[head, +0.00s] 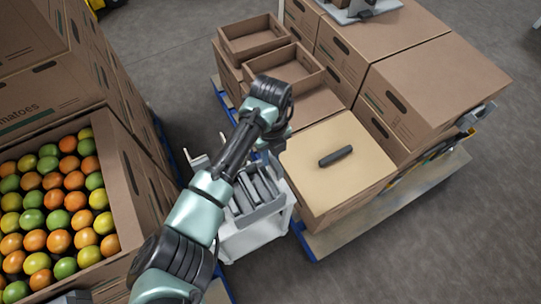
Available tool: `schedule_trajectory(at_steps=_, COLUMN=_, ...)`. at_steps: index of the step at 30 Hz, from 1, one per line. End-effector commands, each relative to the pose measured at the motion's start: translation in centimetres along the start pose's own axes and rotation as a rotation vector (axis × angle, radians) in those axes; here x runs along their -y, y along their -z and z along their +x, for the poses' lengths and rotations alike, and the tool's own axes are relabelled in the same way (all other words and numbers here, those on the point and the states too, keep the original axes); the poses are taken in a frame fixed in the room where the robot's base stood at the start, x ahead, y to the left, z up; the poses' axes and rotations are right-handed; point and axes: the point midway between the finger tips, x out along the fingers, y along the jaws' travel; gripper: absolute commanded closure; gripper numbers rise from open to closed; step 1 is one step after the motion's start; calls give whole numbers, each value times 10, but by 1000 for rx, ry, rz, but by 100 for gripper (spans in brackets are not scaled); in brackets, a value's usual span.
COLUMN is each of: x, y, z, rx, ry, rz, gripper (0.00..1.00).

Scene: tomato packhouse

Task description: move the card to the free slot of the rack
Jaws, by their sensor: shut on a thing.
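My gripper (276,140) is at the end of my arm, pointing down behind the wrist, above the far end of the rack. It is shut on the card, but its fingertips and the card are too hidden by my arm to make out. The grey rack (268,212) stands on a white cart, left of the box with the tan lid. Several dark grey upright plates stand in it side by side. My forearm covers its left part, so I cannot tell which slot is free.
A tan lid (310,175) with a dark handle (335,156) tops a box close right of the rack. Open empty cartons (252,38) and stacked closed boxes (432,80) stand behind. A tomato crate (118,190) is on the left. Grey floor (165,50) is clear between the stacks.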

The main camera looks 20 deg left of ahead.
Motion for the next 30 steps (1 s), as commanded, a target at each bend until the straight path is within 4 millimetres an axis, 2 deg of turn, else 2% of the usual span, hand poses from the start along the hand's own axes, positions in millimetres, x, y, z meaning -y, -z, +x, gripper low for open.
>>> schedule_trajectory(at_steps=8, x=0, y=0, z=9, rx=0, ry=1, rz=11, gripper=100)
schedule_trajectory(at_steps=26, x=0, y=-1, z=56, rx=1, ry=1, rz=8, gripper=100)
schedule_trajectory(at_steps=30, x=0, y=-1, z=52, rx=0, ry=1, rz=8, gripper=100)
